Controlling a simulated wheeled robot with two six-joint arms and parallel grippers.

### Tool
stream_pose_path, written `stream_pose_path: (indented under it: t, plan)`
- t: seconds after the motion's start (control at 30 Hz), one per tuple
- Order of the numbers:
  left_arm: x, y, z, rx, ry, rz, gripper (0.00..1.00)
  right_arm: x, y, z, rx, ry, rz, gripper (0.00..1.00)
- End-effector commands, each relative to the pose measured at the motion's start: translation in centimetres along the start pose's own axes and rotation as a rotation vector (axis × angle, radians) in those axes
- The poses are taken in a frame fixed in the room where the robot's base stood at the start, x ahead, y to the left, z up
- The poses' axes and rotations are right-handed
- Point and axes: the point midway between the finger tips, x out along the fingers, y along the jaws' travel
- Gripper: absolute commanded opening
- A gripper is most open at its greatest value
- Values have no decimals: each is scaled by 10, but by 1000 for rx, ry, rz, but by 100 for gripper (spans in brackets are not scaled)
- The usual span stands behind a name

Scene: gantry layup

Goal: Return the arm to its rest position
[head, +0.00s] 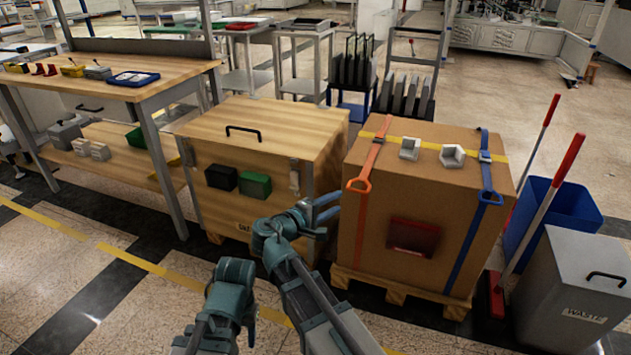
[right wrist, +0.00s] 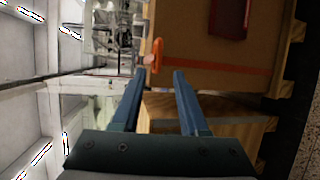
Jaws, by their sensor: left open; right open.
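My right arm reaches forward in the head view, and its right gripper (head: 328,207) is in front of the gap between the wooden cabinet (head: 270,125) and the strapped cardboard box (head: 400,225). In the right wrist view, the blue fingers of the right gripper (right wrist: 160,73) are apart with nothing between them. The orange strap hook (right wrist: 154,55) shows just beyond the fingertips; I cannot tell how far. My left gripper (head: 248,322) is low at the bottom of the head view, open, partly hidden by its own arm, and over the floor.
The box stands on a wooden pallet (head: 395,290), with orange and blue straps (head: 471,240) down its front. A blue bin (head: 570,212), a red-handled broom (head: 545,205) and a grey waste bin (head: 575,285) stand right. A workbench (head: 160,70) stands left. Floor left of my arms is clear.

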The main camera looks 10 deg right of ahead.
Motion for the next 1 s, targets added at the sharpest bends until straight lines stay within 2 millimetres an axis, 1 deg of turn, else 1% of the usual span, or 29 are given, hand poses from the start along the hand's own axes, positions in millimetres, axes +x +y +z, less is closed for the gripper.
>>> stream_pose_path:
  t: [0.07, 0.17, 0.27, 0.3, 0.37, 0.4, 0.5, 0.6, 0.7, 0.8, 1.0]
  plan:
    - [0, 0, 0, 0, 0, 0, 50, 0, -1, 1, 2, -1, -5, 43]
    - [0, 0, 0, 0, 0, 0, 50, 5, -13, 10, 27, -16, -63, 43]
    - [0, 0, 0, 0, 0, 0, 50, 12, -44, 29, 87, -52, -207, 43]
    - [0, 0, 0, 0, 0, 0, 50, 14, -60, 38, 120, -71, -284, 43]
    - [0, 0, 0, 0, 0, 0, 50, 14, -86, 52, 176, -104, -413, 43]
    - [0, 0, 0, 0, 0, 0, 50, 11, -104, 60, 215, -125, -501, 43]
    - [0, 0, 0, 0, 0, 0, 50, -2, -140, 74, 305, -172, -705, 43]
    - [0, 0, 0, 0, 0, 0, 50, -17, -164, 81, 374, -206, -864, 43]
    - [0, 0, 0, 0, 0, 0, 50, -32, -179, 84, 428, -230, -988, 43]
    - [0, 0, 0, 0, 0, 0, 50, -45, -190, 87, 474, -250, -1090, 43]
    - [0, 0, 0, 0, 0, 0, 50, -72, -202, 88, 550, -277, -1269, 43]
